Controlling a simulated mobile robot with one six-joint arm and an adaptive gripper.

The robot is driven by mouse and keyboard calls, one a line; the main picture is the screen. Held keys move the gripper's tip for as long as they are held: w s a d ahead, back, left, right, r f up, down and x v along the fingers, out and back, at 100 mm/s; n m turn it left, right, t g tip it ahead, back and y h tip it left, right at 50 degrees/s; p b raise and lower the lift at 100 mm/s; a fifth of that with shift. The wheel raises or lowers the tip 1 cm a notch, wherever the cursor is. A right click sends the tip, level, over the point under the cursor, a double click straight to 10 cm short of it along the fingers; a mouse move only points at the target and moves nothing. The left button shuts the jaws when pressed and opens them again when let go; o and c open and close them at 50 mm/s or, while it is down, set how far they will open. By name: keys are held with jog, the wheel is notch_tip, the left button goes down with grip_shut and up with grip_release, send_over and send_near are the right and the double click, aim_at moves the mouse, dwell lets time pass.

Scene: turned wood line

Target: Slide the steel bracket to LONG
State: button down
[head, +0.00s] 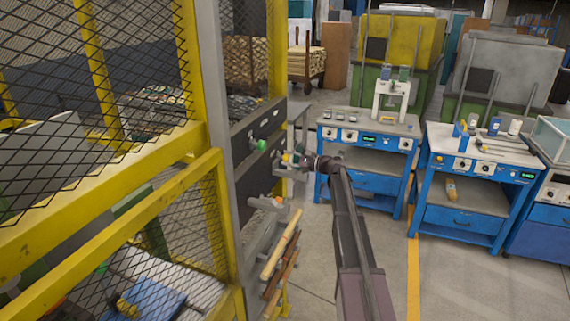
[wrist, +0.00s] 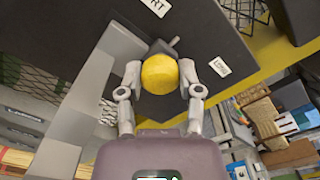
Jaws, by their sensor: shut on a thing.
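A round yellow knob (wrist: 160,74) sits between the two fingers of my gripper (wrist: 160,88) in the wrist view, and the gripper is shut on it. Behind the knob is a dark grey block with a short pin (wrist: 172,42), on a dark panel (wrist: 215,30). A white label reading LONG (wrist: 219,67) lies just right of the knob. Another label, ending in RT (wrist: 157,5), is at the top edge. In the head view my gripper (head: 290,160) is at the dark panel beside the yellow frame. I cannot tell which grey part is the steel bracket.
A green knob (head: 261,146) is on the panel left of my gripper. A yellow mesh fence (head: 110,200) fills the left. Turned wooden pieces (head: 282,245) rest on a rack below. Blue benches (head: 370,150) stand right, with open floor before them.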

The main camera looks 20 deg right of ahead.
jog(key=w+d, duration=0.4)
jog(key=w, duration=0.1)
jog(key=shift+w+d, duration=0.15)
jog(key=shift+w, duration=0.2)
jog(key=c, duration=0.5)
grip_release()
jog(key=shift+c, duration=0.2)
jog(key=shift+w, duration=0.1)
jog(key=v, duration=1.2)
